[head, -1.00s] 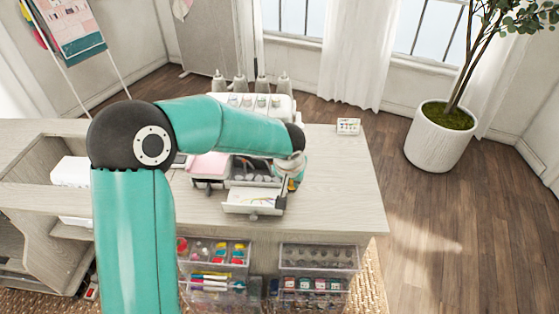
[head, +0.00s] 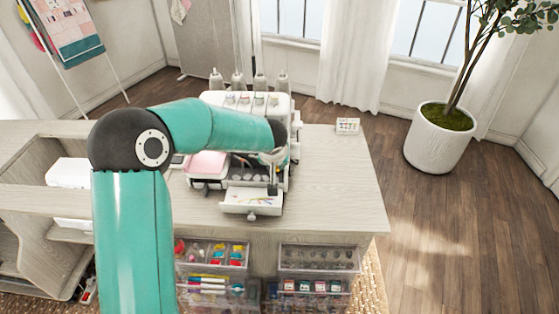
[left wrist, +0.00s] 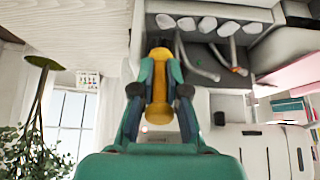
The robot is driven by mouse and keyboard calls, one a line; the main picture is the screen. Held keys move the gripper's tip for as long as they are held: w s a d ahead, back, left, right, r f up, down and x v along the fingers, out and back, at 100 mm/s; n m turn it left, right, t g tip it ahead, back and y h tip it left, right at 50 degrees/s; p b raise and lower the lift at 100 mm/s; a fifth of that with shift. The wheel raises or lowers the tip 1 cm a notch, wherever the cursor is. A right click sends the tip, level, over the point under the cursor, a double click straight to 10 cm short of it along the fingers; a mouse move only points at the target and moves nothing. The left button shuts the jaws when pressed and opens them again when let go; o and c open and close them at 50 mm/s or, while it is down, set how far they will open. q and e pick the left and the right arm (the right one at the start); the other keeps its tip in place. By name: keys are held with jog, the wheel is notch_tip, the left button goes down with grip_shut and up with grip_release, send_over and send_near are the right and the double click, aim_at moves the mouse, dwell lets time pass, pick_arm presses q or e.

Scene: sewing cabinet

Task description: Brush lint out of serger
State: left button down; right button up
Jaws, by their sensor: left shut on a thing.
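The white serger (head: 235,99) stands on the cabinet top with its front open. In the left wrist view the open serger front (left wrist: 215,50) shows curved metal parts and a row of pale dials. My left gripper is shut on a yellow-handled brush (left wrist: 158,95); its fingers (left wrist: 160,85) stand on both sides of the handle. In the head view my left gripper (head: 276,158) is at the right side of the open front, partly hidden by its own arm. A pulled-out white tray (head: 236,207) sits below the opening. My right gripper is not in view.
A small card (head: 347,126) stands at the back right of the cabinet top (head: 335,185), whose right part is clear. Clear drawers (head: 318,257) with supplies are below the front edge. A potted plant (head: 441,140) stands on the floor at right.

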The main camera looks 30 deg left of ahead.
pick_arm(q)
notch_tip(320, 180, down, 3)
jog(key=shift+r+b, duration=0.2)
jog(key=shift+b, duration=0.3)
jog(key=shift+s+a+f, duration=0.1)
jog(key=shift+a+f, duration=0.1)
jog(key=shift+f, duration=0.1)
jog(key=s+a, duration=0.1)
jog(key=a, duration=0.2)
jog(key=s+a, duration=0.4)
jog(key=a, duration=0.1)
jog(key=shift+a+r+b, duration=0.2)
jog(key=shift+a+b, duration=0.1)
jog(key=shift+s+a, duration=0.55)
jog(key=shift+a, duration=0.3)
jog(key=shift+a+p, duration=0.1)
jog(key=shift+p, duration=0.2)
jog(key=shift+f+b, duration=0.4)
jog(key=shift+b, duration=0.1)
jog(key=shift+w+d+b, duration=0.2)
jog(key=shift+d+b, duration=0.5)
jog(key=shift+b, duration=0.05)
jog(key=shift+w+d+r, duration=0.1)
jog(key=shift+d, duration=0.2)
